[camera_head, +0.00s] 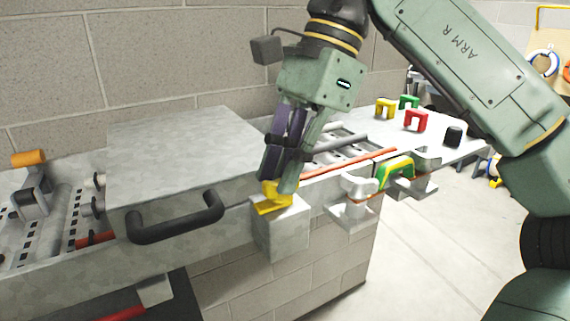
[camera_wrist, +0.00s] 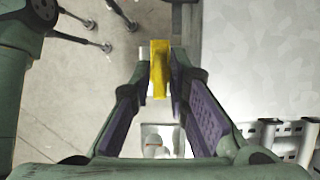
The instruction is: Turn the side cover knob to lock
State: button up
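The yellow side cover knob (camera_head: 272,198) sits on top of a grey block (camera_head: 283,232) at the front of the machine, beside the large grey cover (camera_head: 185,150). My gripper (camera_head: 280,180) points down at it, with fingertips on both sides of the knob's upright grip. In the wrist view the yellow knob (camera_wrist: 159,68) stands between the two fingertips (camera_wrist: 161,75), which look closed against it. Part of the knob is hidden by the fingers in the head view. I cannot tell its lock state from any mark.
A black handle (camera_head: 175,218) sticks out from the cover's front. A green-yellow handle (camera_head: 396,172) on grey brackets is to the right. Yellow, red and green clips (camera_head: 416,120) and a black block (camera_head: 453,136) stand on the grey surface behind.

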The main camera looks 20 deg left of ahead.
grip_shut()
dwell(0.3)
jog(key=m+t+y, duration=0.1)
jog(key=m, duration=0.3)
jog(key=shift+s+d+m, duration=0.1)
jog(key=shift+m, duration=0.3)
jog(key=m+t, duration=0.1)
jog(key=m, duration=0.1)
jog(key=m+t, duration=0.1)
jog(key=m, duration=0.1)
jog(key=shift+s+m+y+b, duration=0.1)
jog(key=shift+m+y+b, duration=0.2)
jog(key=shift+b, duration=0.1)
jog(key=m+t, duration=0.1)
jog(key=m, duration=0.3)
jog(key=shift+s+t+b, duration=0.1)
jog(key=shift+t+b, duration=0.2)
jog(key=shift+t, duration=0.1)
jog(key=shift+s+m+t+h, duration=0.1)
jog(key=shift+m+t+h, duration=0.45)
jog(key=shift+m, duration=1.65)
